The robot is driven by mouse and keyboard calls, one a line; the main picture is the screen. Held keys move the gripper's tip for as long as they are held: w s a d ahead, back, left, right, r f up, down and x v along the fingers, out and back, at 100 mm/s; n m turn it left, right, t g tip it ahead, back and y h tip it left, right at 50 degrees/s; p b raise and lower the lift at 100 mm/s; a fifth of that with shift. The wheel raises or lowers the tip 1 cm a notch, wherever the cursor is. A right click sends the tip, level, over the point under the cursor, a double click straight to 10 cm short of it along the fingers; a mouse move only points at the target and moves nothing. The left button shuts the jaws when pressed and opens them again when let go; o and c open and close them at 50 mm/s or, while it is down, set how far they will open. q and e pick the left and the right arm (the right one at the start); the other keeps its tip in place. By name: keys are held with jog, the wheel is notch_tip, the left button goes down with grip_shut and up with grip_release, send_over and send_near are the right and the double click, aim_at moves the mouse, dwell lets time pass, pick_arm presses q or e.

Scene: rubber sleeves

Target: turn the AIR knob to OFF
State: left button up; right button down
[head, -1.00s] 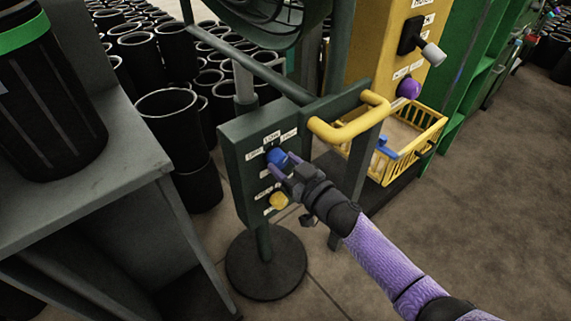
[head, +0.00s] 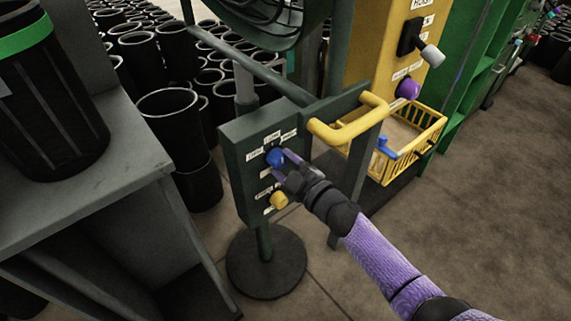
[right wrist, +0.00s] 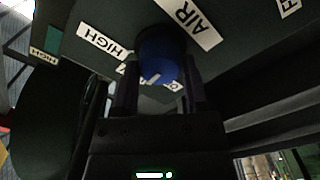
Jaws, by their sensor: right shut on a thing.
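The blue AIR knob (head: 275,156) sits on the upper front of the dark green control box (head: 233,152), with small white labels around it. In the right wrist view the blue knob (right wrist: 158,58) is beside the AIR label (right wrist: 193,16), with a HIGH label (right wrist: 102,41) to its left. A white pointer mark shows on its face; another label is partly hidden behind the knob. My right gripper (head: 281,163) is shut on the blue knob, one finger on each side. My left gripper is not in view.
A yellow knob (head: 279,200) sits lower on the same box. A yellow handle bar (head: 350,127) and yellow basket (head: 431,126) are close to the right. A grey table (head: 100,185) stands left. Black bins fill the back; open floor lies at right.

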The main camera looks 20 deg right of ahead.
jog(key=n, duration=0.3)
jog(key=shift+f+n, duration=0.1)
jog(key=shift+n, duration=0.2)
jog(key=shift+n+b, duration=0.3)
jog(key=shift+n, duration=0.8)
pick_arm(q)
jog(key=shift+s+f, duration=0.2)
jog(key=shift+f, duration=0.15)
pick_arm(e)
jog(key=shift+n, duration=1.2)
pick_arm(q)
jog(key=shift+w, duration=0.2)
pick_arm(e)
jog(key=shift+c, duration=0.5)
grip_release()
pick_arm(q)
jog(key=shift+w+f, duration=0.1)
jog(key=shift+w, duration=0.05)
